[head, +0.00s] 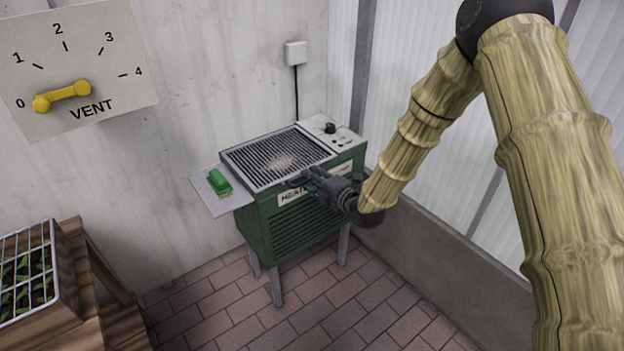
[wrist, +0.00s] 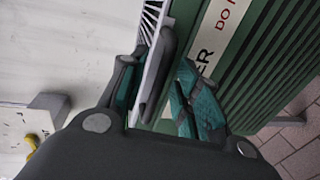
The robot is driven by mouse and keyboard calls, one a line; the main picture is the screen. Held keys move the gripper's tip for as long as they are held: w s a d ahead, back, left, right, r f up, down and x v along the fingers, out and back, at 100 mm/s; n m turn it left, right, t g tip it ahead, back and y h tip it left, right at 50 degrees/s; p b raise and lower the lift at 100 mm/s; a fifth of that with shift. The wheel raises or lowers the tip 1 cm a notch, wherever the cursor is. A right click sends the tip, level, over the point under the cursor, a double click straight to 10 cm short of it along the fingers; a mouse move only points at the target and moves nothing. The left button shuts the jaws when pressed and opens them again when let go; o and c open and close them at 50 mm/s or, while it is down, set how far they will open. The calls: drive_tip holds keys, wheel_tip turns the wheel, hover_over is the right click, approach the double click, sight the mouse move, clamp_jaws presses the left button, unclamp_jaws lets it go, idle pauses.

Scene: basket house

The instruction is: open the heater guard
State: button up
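The heater guard (head: 280,158) is a light-framed grille with dark slats, lying flat on top of the green heater (head: 300,225). My gripper (head: 309,182) is at the guard's front edge, above the heater's label. In the wrist view, the guard's pale edge (wrist: 152,62) and a dark handle bar (wrist: 160,72) lie between my two fingers (wrist: 155,66). The fingers are apart, one on each side of the bar, with teal pads showing. Whether a pad touches the bar is hard to tell.
A side shelf (head: 209,193) on the heater's left holds a green brush (head: 220,182). A control panel (head: 332,130) is at the heater's back right. A vent dial (head: 75,65) is on the wall. A wooden bench (head: 97,285) stands at left. The tiled floor in front is clear.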

drive_tip(key=shift+w+a+f, duration=0.1)
drive_tip(key=shift+w+a, duration=0.15)
drive_tip(key=shift+w, duration=0.1)
clamp_jaws()
